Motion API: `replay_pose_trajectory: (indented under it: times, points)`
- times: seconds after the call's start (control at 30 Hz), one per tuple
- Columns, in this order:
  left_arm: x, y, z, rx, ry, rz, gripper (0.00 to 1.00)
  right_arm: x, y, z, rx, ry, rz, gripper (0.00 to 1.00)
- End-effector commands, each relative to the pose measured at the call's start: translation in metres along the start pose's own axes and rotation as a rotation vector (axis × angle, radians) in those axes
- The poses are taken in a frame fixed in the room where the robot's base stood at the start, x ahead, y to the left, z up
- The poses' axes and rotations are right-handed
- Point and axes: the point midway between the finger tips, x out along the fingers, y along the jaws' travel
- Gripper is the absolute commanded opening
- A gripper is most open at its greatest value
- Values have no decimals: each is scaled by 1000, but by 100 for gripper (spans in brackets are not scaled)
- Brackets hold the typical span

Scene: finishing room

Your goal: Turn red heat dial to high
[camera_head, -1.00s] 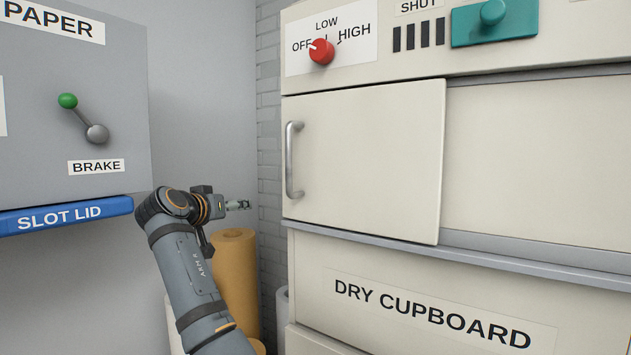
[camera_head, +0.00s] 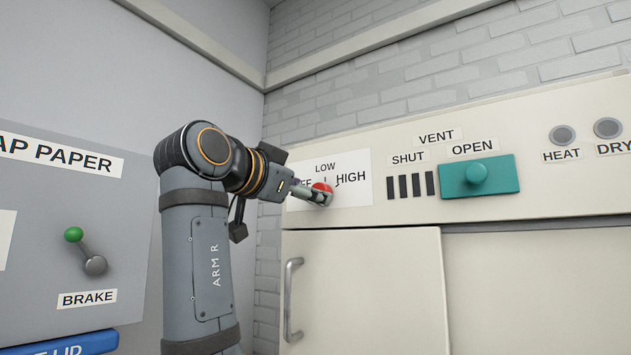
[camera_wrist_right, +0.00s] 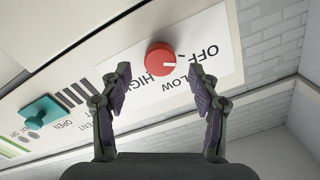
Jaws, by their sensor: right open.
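The red heat dial (camera_head: 321,186) sits on the white label plate at the left of the cream panel, partly hidden by my right gripper (camera_head: 325,197) in the head view. HIGH (camera_wrist_right: 157,88) is printed on the plate. My right gripper (camera_wrist_right: 159,69) is open and empty, its fingers on either side of the dial in the picture. The fingertips appear just short of the dial, with no contact visible. My left gripper is not in view.
A teal vent slider (camera_head: 479,176) and dark slots (camera_head: 410,186) lie right of the dial. Below is a cupboard door with a metal handle (camera_head: 292,300). A grey box with a green-tipped brake lever (camera_head: 84,250) stands at the left.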

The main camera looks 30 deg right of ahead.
Motion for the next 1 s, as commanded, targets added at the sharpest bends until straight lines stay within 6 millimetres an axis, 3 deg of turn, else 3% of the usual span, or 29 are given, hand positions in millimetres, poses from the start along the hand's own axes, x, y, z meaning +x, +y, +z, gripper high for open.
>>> replay_pose_trajectory:
  times: [0.2, 0.57, 0.93, 1.0]
  points:
    - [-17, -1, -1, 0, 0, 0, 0, 33, -1, -2, -1, 0, 1, 62]
    - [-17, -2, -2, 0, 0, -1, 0, 38, 0, 0, -1, 1, -2, 60]
    - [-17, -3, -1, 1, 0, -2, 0, 38, 0, 1, -1, 0, -1, 10]
    - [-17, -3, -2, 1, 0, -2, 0, 38, 0, 1, -1, 0, -1, 7]
